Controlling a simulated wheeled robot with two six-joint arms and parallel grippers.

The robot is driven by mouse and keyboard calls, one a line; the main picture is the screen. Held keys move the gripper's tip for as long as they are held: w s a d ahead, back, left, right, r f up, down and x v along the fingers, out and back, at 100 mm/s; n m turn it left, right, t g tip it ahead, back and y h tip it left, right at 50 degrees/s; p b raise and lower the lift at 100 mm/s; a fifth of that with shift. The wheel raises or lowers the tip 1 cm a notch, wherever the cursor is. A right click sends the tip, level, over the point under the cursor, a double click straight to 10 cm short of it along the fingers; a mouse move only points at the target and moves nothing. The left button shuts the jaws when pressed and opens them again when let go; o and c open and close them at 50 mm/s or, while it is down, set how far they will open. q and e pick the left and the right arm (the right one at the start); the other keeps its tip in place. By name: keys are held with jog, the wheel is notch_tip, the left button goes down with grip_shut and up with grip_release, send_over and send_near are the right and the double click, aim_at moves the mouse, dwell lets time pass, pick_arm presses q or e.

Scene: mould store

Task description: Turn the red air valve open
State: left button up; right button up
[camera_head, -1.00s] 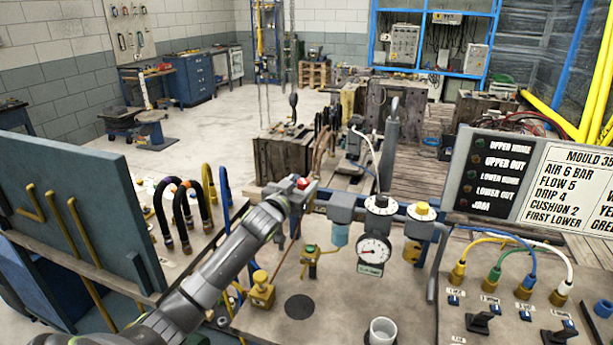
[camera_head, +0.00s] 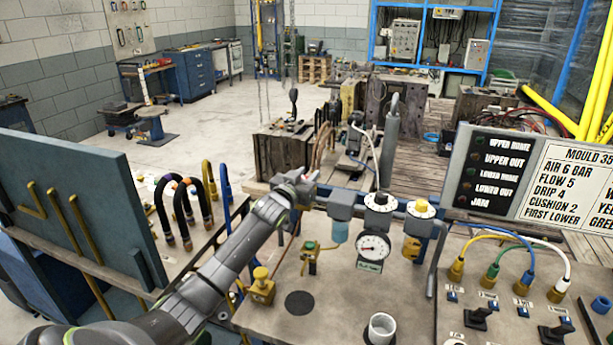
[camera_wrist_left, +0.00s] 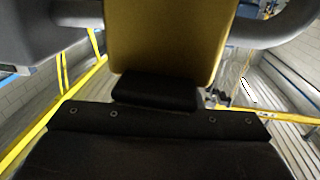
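No red shows there. My right gripper is in neither view.
A pressure gauge (camera_head: 373,246) and a yellow-topped regulator (camera_head: 420,222) stand right of the valve. A brass fitting with a green top (camera_head: 311,255) and a yellow knob (camera_head: 261,280) stand nearer. Curved hoses (camera_head: 186,205) rise at left. A white cup (camera_head: 381,328) stands in front.

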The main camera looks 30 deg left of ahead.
pick_arm(q)
jog(key=shift+c, duration=1.2)
jog(key=shift+n+y+b, duration=0.3)
jog(key=shift+n+y, duration=0.1)
jog(key=shift+y, duration=0.3)
jog(key=shift+a+f+n+g+y+b, duration=0.15)
jog(key=shift+n+g+y+b, duration=0.25)
jog(key=shift+n+y+b, duration=0.65)
jog(key=n+g+y+b, duration=0.2)
jog(key=y+b, duration=0.1)
jog(key=n+g+y+b, duration=0.2)
jog(key=y+b, duration=0.1)
jog(key=b, duration=0.1)
jog(key=n+g+y+b, duration=0.2)
jog(key=y+b, duration=0.1)
jog(key=b, duration=0.1)
jog(key=shift+s+a+n, duration=0.25)
jog(key=shift+s+a, duration=0.1)
jog(key=shift+a, duration=0.05)
jog(key=shift+s+a+n+g+y+b, duration=0.1)
jog(key=shift+n+g+y+b, duration=0.5)
jog(key=shift+g+b, duration=0.45)
jog(key=shift+r, duration=0.2)
